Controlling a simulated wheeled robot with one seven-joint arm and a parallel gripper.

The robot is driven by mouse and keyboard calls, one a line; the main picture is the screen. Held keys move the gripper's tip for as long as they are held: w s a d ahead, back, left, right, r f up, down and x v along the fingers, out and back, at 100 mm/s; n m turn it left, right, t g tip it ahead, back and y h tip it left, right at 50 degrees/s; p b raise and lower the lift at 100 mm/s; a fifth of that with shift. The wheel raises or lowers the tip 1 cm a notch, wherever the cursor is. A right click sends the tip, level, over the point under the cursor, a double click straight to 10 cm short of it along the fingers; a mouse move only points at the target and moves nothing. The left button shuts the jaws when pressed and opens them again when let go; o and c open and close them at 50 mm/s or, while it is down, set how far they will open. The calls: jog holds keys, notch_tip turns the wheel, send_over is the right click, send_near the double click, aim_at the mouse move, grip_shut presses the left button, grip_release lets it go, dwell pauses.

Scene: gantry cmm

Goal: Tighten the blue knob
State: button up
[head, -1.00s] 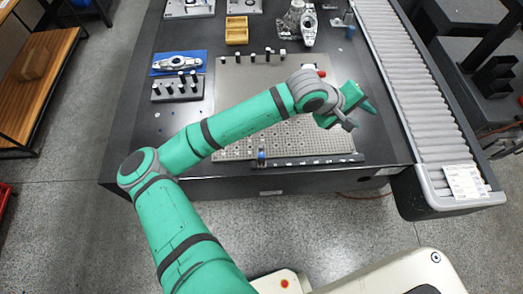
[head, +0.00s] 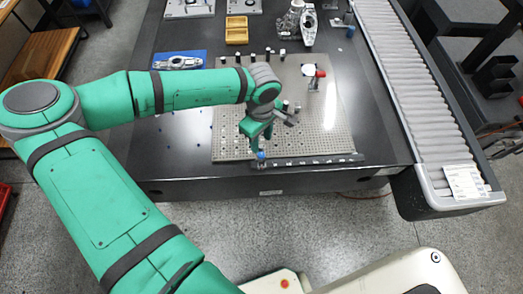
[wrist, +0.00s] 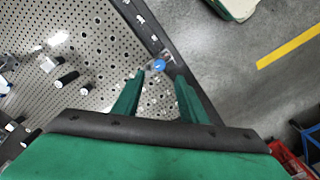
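The blue knob (head: 261,155) is a small round blue piece at the front edge of the perforated fixture plate (head: 333,118). In the wrist view the blue knob (wrist: 159,66) lies just beyond my fingertips, roughly centred between them. My gripper (head: 257,136) is above and just behind the knob in the head view, pointing down. In the wrist view my gripper (wrist: 160,78) has its two green fingers spread apart with nothing between them. I cannot tell the exact height gap to the knob. What the knob sits on is too small to make out.
A dark rail (head: 310,161) runs along the plate's front edge. A red-topped post (head: 315,78) stands at the plate's back right. Several black posts (wrist: 66,79) stand left of my fingers. A roller conveyor (head: 417,100) borders the table's right side.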

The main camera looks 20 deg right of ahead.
aim_at(262, 155)
notch_tip(262, 155, down, 8)
jog(key=shift+f, duration=0.2)
jog(key=shift+c, duration=0.4)
grip_shut()
